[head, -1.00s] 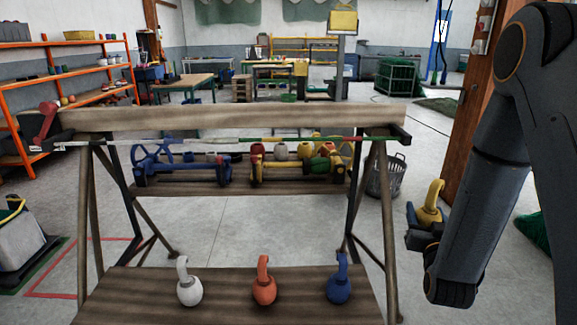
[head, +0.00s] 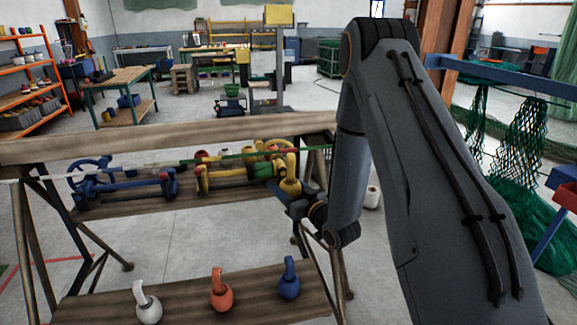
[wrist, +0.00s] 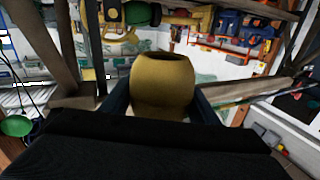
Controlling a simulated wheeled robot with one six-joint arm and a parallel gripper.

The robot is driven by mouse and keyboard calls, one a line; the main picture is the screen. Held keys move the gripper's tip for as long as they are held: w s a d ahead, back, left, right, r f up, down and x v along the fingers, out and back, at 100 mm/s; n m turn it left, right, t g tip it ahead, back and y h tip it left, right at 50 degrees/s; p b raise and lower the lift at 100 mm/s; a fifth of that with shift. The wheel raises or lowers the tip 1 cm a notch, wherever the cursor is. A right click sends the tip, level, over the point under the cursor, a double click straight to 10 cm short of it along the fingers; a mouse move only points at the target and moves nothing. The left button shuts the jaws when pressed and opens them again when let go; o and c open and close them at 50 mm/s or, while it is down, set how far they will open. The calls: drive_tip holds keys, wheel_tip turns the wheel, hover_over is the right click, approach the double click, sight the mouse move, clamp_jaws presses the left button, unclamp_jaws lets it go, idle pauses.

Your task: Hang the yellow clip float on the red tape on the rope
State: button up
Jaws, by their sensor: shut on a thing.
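My gripper (head: 298,206) is shut on the yellow clip float (head: 290,178), held upright with its hook up near the right end of the wooden rack. In the wrist view the yellow float (wrist: 163,88) sits between the two dark fingers. The rope (head: 235,153) runs along the rack's front, left to right, with white, green and red stretches. Red shows on it near the middle right (head: 200,158), but I cannot clearly separate tape from the reels behind. The float appears apart from the rope in the head view; my arm hides the rope's right end.
A white float (head: 148,309), an orange float (head: 221,296) and a blue float (head: 289,284) stand on the lower plank (head: 190,300). A blue reel (head: 125,187) and a yellow reel (head: 225,178) sit behind the rope. Green nets (head: 520,140) hang at right.

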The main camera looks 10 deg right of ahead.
sight(289, 181)
drive_tip(key=r+y+p, duration=0.1)
drive_tip(key=s+r+n+g+p, duration=0.1)
drive_tip(key=p, duration=0.1)
drive_tip(key=shift+s+d+r+y, duration=0.1)
drive_tip(key=shift+s+r+y, duration=0.15)
drive_tip(key=shift+y, duration=0.15)
drive_tip(key=shift+s+r+n+g+y+p, duration=0.4)
drive_tip(key=shift+s+n+g+y+p, duration=0.15)
drive_tip(key=shift+n+y+p, duration=0.4)
drive_tip(key=w+f+b, duration=0.3)
drive_tip(key=w+b, duration=0.2)
drive_tip(key=w, duration=0.4)
drive_tip(key=o, duration=1.1)
drive_tip(key=shift+o, duration=0.2)
